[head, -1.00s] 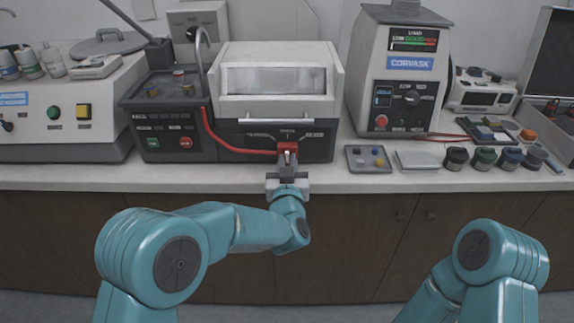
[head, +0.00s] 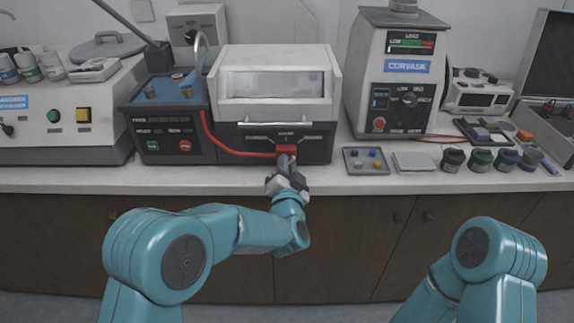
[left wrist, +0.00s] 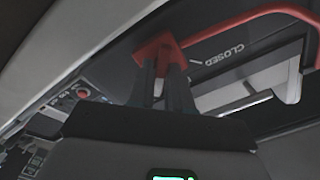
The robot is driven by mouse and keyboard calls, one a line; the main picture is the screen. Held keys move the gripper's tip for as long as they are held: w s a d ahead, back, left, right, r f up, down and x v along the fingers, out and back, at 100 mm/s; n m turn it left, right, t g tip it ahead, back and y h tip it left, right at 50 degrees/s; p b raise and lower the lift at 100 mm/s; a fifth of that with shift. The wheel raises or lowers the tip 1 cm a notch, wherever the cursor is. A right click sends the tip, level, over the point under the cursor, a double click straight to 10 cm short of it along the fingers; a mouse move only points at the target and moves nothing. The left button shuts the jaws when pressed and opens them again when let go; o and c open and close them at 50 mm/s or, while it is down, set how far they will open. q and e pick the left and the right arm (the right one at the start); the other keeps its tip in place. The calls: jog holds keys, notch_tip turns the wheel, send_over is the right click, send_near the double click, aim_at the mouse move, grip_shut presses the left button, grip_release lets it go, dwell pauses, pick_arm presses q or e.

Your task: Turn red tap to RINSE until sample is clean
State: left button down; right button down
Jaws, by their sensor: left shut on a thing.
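The red tap (head: 286,150) is on the front of the white-and-dark press unit (head: 277,115), below its lid handle. My left gripper (head: 286,163) is shut on the tap and is rolled to a tilt. In the left wrist view the red tap (left wrist: 155,55) lies between the dark fingers, with a CLOSED label (left wrist: 224,53) to its right. My right gripper is out of view.
A red hose (head: 235,148) runs from the tap area to the sink. The Corvask machine (head: 400,80) stands behind. The counter's front edge is clear.

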pick_arm(q)
jog(key=shift+m, duration=0.3)
jog(key=c, duration=1.1)
grip_release()
jog(key=s+b, duration=0.1)
jog(key=s, duration=1.5)
jog(key=shift+s, duration=0.2)
